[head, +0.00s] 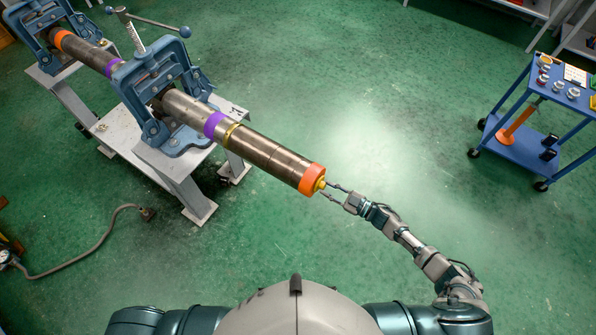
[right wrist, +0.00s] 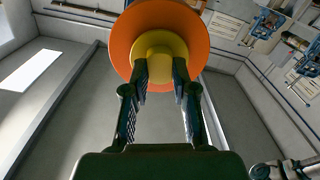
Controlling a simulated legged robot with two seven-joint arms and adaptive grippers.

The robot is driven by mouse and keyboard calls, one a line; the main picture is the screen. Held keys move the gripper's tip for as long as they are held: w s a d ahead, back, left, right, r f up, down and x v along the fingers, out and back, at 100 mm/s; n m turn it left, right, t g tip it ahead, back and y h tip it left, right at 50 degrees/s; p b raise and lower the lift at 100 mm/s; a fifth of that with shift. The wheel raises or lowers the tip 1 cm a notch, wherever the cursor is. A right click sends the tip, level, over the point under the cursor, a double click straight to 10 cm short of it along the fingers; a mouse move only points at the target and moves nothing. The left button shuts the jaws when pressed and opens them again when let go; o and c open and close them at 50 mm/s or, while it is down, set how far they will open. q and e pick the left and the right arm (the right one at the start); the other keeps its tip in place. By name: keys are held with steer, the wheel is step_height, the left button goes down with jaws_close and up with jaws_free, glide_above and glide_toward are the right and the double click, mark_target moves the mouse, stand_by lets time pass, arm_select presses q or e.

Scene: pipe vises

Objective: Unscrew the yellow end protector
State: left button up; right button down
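The yellow end protector (head: 321,184) sits at the end of the brown pipe (head: 265,152), in the middle of an orange end ring (head: 313,178). In the right wrist view the yellow protector (right wrist: 160,64) is straight ahead, with the orange ring (right wrist: 119,38) around it. My right gripper (head: 326,189) is at the pipe's end with its two fingers spread apart. In the right wrist view its fingertips (right wrist: 160,78) are on either side of the yellow protector's narrow part. I cannot tell whether they touch it. My left gripper is not in view.
Blue vises (head: 160,95) on grey stands (head: 190,160) hold the pipe, which has purple bands. A blue cart (head: 515,150) with small items stands at the right. A hose (head: 85,250) lies on the green floor at left. The floor between pipe and cart is clear.

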steer(key=shift+f+n+b, duration=0.1)
steer(key=shift+n+b, duration=0.3)
steer(key=shift+n, duration=0.4)
steer(key=n+b, duration=0.3)
steer(key=n, duration=0.6)
steer(key=shift+f, duration=0.15)
steer(key=n+b, duration=0.1)
steer(key=n, duration=0.1)
steer(key=shift+n+b, duration=0.3)
steer(key=shift+b, duration=0.05)
steer(key=shift+r+n, duration=0.2)
steer(key=shift+n, duration=0.3)
